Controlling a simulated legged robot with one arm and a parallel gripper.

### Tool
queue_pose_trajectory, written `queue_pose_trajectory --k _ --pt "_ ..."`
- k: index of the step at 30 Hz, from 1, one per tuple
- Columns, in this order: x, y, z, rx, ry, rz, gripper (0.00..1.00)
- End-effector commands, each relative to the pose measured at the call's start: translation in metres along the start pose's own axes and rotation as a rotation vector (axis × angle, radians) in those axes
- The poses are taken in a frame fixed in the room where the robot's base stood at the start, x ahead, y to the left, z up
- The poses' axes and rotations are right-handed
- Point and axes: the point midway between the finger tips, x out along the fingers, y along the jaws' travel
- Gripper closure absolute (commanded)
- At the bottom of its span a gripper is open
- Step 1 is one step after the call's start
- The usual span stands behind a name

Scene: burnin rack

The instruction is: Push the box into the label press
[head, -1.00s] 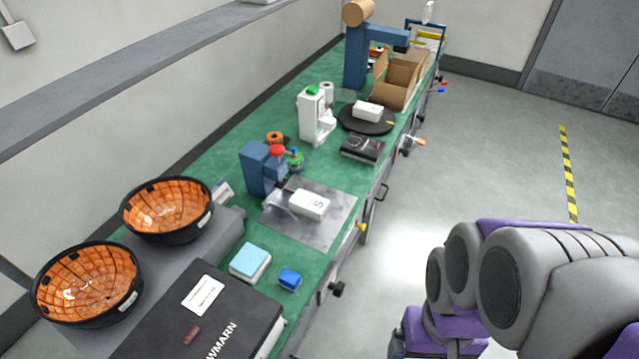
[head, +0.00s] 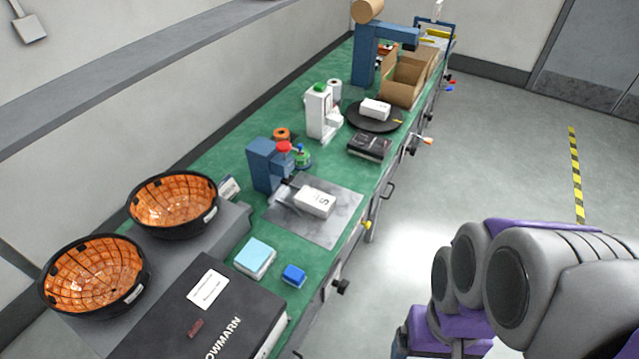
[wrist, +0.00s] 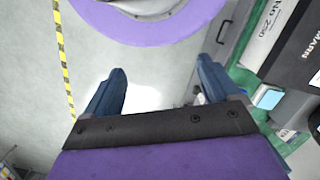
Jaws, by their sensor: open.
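A white box (head: 315,202) with dark print on it lies on a grey metal plate (head: 338,228) on the green bench. The blue press (head: 264,165) with a red knob stands just left of the box, at the plate's back edge. The box is close to the front of the press; whether they touch cannot be told. My gripper (wrist: 160,88) shows in the wrist view, its two blue fingers apart with nothing between them. It hangs over the floor, away from the box. The head view shows only my arm at the lower right.
Two black bowls with orange insides (head: 173,203), a dark case (head: 210,318), a light blue pad (head: 255,257) and a small blue block (head: 293,275) are nearer. Beyond stand a white device (head: 321,112), a black turntable (head: 360,118) and a cardboard box (head: 403,82). The floor at right is clear.

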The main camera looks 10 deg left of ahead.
Motion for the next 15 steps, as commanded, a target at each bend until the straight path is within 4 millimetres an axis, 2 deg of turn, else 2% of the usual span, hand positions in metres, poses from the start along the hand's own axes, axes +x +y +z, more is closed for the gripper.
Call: queue_pose_trajectory --k 2,8,15 --pt "0.0 0.0 0.0 0.0 0.0 0.0 0.12" --pt "-0.001 -0.009 -0.008 0.015 -0.026 -0.034 0.31" --pt "-0.006 -0.049 -0.046 0.093 -0.14 -0.196 0.54"
